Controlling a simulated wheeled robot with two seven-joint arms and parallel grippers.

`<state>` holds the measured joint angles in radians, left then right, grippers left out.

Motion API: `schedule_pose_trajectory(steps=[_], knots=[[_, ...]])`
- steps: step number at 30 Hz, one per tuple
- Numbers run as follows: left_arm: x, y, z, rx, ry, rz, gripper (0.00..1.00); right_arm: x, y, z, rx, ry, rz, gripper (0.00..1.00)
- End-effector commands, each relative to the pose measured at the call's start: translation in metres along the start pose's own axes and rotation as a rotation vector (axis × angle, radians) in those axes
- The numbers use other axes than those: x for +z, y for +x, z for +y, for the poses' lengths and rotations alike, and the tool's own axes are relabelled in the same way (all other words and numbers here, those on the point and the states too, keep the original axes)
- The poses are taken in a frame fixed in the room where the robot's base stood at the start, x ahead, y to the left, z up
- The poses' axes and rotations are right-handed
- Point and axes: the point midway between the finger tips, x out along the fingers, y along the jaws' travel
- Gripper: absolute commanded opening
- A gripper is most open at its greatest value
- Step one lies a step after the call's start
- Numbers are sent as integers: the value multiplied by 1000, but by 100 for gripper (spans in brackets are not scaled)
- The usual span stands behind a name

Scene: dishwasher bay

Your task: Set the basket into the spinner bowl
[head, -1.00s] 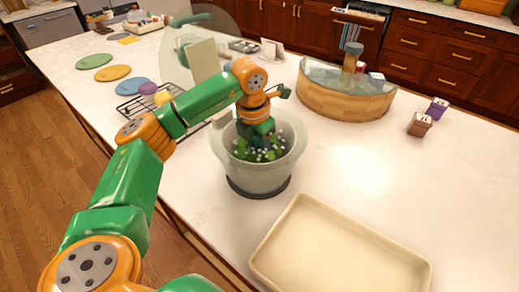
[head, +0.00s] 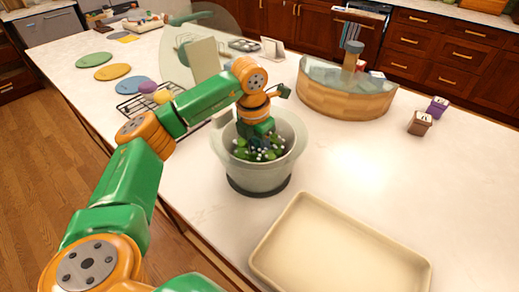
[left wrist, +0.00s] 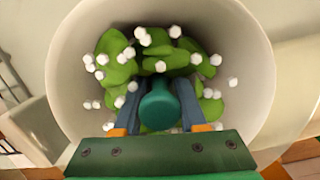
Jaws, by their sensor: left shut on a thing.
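The spinner bowl (head: 258,180), pale with a dark base, stands upright on the counter. My left gripper (head: 257,138) reaches down into its mouth. In the left wrist view my left gripper (left wrist: 160,117) is shut on a teal round knob (left wrist: 159,106), which I take as the basket's handle. Green leaves with small white beads (left wrist: 157,60) surround the knob. A pale round wall (left wrist: 252,75) encloses them; I cannot tell basket wall from bowl wall here. The basket's underside is hidden, so I cannot see whether it rests on the bowl floor. My right gripper is not in view.
A cream tray (head: 425,262) lies at the front right. A clear-fronted wooden curved stand (head: 345,100) is behind right, with two small boxes (head: 420,124) further right. A wire rack (head: 128,109) and coloured discs (head: 113,72) are at left.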

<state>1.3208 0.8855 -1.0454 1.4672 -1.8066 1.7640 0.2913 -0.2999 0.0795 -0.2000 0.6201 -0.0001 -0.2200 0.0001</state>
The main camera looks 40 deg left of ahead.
Motion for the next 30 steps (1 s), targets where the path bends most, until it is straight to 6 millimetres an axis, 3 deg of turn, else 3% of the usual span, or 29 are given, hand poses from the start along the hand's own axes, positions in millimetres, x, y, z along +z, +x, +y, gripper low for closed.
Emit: schedule_pose_trajectory(steps=[30], knots=[[-2,13,0,0,0,0,0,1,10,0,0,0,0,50]])
